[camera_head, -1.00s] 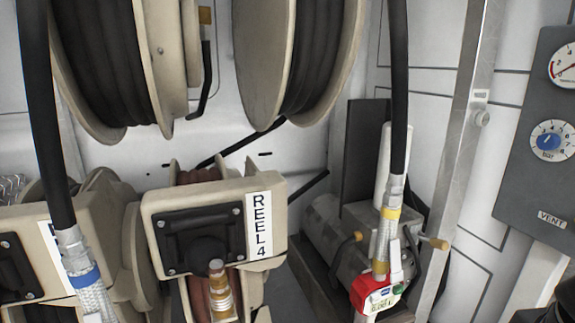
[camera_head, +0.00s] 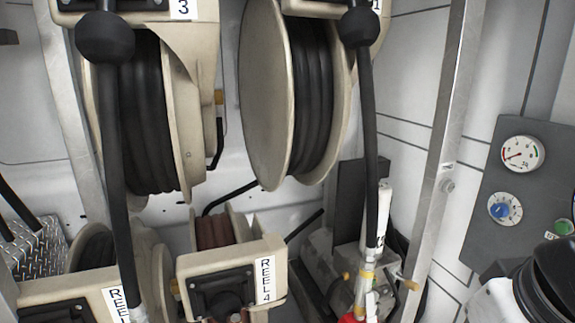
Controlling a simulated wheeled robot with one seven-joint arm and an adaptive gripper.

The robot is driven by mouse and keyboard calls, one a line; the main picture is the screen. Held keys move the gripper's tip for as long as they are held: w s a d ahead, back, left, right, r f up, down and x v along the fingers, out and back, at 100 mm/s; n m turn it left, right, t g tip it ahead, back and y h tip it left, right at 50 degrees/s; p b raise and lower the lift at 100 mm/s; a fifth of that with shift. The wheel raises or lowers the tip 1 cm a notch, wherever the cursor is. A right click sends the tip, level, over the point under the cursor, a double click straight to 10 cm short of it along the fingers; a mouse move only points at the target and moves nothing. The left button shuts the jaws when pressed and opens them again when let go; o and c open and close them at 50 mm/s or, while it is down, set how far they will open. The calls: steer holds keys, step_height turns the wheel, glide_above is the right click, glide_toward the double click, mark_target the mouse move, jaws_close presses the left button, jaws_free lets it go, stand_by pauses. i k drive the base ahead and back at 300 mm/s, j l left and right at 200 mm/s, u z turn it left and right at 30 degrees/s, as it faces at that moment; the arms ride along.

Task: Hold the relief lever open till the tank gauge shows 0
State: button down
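A dark grey panel (camera_head: 484,232) on the right wall carries a white round gauge (camera_head: 522,154) with a red needle pointing left and slightly down. Its numbers are too small to read, and I cannot tell whether it is the tank gauge. Below it sits a blue knob on a white dial (camera_head: 504,209). A green round part (camera_head: 563,227) shows at the right edge. I cannot make out the relief lever. My arm, black and white, covers the lower right corner and part of the panel's bottom. My gripper's fingers do not show.
Upper reels with black hose (camera_head: 312,95) hang at the back. A box labelled REEL 4 (camera_head: 232,280) is at bottom centre. Black hoses with ball stops (camera_head: 105,38) hang in front. A metal post (camera_head: 440,165) stands left of the panel.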

mark_target(412, 286)
steer(key=i+l, duration=0.15)
steer(key=l, duration=0.2)
steer(key=i+l, duration=0.15)
steer(key=l, duration=0.25)
steer(key=i+l, duration=0.2)
steer(key=l, duration=0.15)
steer(key=u, duration=0.05)
